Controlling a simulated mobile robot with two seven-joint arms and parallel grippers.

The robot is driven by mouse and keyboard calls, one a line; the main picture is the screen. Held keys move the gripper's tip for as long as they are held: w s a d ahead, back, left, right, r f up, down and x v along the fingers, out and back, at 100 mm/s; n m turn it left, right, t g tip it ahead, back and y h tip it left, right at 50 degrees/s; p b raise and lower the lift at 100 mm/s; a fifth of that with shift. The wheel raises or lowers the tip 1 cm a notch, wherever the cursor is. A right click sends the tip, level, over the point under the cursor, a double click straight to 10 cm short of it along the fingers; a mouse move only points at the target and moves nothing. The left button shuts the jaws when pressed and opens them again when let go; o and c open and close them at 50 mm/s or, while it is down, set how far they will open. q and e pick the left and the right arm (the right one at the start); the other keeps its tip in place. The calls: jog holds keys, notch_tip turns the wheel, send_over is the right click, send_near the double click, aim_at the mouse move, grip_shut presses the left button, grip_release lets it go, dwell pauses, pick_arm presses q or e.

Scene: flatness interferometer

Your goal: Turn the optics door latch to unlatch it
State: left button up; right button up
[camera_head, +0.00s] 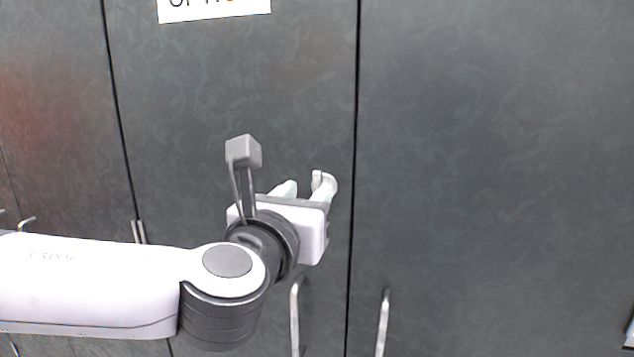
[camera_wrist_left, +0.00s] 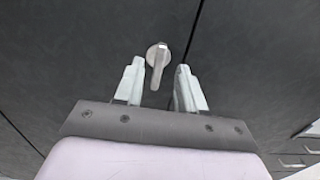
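The optics door latch (camera_wrist_left: 157,64) shows in the left wrist view as a grey metal lever on a round base, on the dark door. Its lever hangs nearly straight down, tilted slightly. My left gripper (camera_head: 304,184), also seen in the left wrist view (camera_wrist_left: 160,68), is open in front of the door. Its two pale fingers stand on either side of the lever, with a visible gap on each side. In the head view the fingers and hand largely hide the latch. The optics door (camera_head: 190,100) looks closed. My right gripper is not in view.
A white label (camera_head: 213,9), cut off at the top, is on the optics door. Vertical bar handles stand below the hand (camera_head: 295,315) and on the neighbouring door (camera_head: 384,322). A dark seam (camera_head: 354,150) separates the two doors. The right door's face is clear.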

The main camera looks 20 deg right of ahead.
aim_at(315, 184)
pick_arm(q)
jog(key=shift+p+x, duration=0.55)
jog(key=shift+x, duration=2.45)
grip_shut()
